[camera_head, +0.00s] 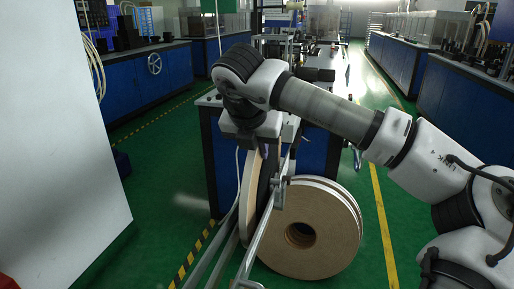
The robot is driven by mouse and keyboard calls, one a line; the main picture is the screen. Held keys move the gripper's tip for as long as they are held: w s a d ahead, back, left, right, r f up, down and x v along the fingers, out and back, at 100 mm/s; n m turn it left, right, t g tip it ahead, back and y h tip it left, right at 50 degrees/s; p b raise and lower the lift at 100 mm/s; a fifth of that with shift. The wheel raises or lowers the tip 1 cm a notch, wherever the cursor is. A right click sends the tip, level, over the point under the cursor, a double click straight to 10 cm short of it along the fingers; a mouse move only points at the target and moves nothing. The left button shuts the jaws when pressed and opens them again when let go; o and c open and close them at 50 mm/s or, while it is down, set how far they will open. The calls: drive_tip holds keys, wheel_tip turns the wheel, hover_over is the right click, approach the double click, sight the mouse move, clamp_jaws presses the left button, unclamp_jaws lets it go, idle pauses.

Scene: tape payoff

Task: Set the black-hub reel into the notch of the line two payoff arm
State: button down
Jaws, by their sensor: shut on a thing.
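My gripper (266,148) points down at the middle of the head view, shut on the top of a reel (250,192). This reel stands upright, nearly edge-on, with a tan side and a dark face; I cannot make out its hub. The grey metal payoff arm (262,232) runs from the lower left up to a bracket (281,188) just right of the held reel. The held reel is beside the rails; whether it touches them or sits in a notch I cannot tell. The fingertips are mostly hidden by the gripper body.
A large tan reel (331,243) with a brown centre stands behind the rails at right. A blue machine bench (216,165) is behind the held reel. A white panel (62,150) fills the left. Green floor (185,205) is open between them.

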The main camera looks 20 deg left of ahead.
drive_tip(key=shift+f+b, duration=0.75)
drive_tip(key=shift+b, duration=0.15)
idle(0.3)
drive_tip(key=c, duration=1.3)
unclamp_jaws()
drive_tip(key=shift+s+f, duration=0.1)
drive_tip(key=shift+f, duration=0.05)
drive_tip(key=v, duration=1.4)
drive_tip(key=shift+p, duration=0.4)
